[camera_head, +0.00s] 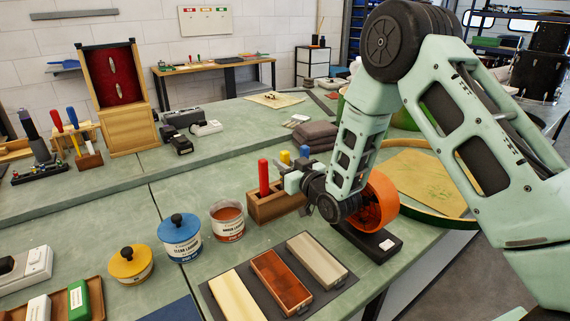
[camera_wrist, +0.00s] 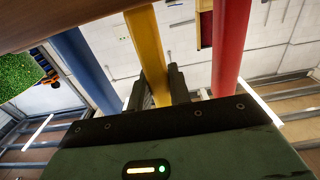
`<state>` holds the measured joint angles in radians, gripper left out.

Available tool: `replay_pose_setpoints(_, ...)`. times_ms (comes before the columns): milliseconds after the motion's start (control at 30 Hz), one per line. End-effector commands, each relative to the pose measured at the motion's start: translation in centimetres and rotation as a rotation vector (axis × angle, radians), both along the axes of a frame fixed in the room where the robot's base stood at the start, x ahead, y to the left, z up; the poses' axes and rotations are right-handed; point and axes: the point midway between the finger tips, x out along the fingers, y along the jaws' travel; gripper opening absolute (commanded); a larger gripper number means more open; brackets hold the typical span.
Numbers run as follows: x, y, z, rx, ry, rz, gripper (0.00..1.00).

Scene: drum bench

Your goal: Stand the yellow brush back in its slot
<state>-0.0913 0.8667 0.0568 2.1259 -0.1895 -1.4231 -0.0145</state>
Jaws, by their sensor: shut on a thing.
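The yellow brush (camera_wrist: 146,45) stands between the two fingers of my gripper (camera_wrist: 158,82), which is shut on its handle. In the head view the yellow brush's top (camera_head: 285,158) shows behind my gripper (camera_head: 293,183). Its handle runs to the edge of a wooden block (camera_wrist: 50,13); I cannot tell how deep it sits in its slot. The wooden block (camera_head: 268,207) stands on the bench, partly hidden by my gripper. A red handle (camera_head: 263,176) and a blue handle (camera_head: 304,152) stand in it, either side of the yellow one.
An amber can (camera_head: 228,222), a blue-lidded can (camera_head: 180,238) and a yellow-lidded tin (camera_head: 131,264) stand left of the block. A dark mat with three wooden bars (camera_head: 280,279) lies in front. An orange ring (camera_head: 376,203) stands close right, behind my wrist.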

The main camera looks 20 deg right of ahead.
Motion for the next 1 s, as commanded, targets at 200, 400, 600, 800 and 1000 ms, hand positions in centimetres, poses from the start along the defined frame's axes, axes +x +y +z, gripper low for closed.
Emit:
replay_pose_setpoints(200, 0.0, 0.0, 0.0, 0.000, 0.000, 0.000, 0.45)
replay_pose_setpoints(400, 0.0, 0.0, 0.0, 0.000, 0.000, 0.000, 0.45)
replay_pose_setpoints(600, -0.7, -0.3, -0.1, 0.000, 0.001, 0.000, 0.45)
replay_pose_setpoints(800, -4.1, -1.4, -0.4, 0.000, 0.004, -0.001, 0.45)
replay_pose_setpoints(1000, -8.4, -2.8, -0.3, -0.001, 0.002, -0.002, 0.45)
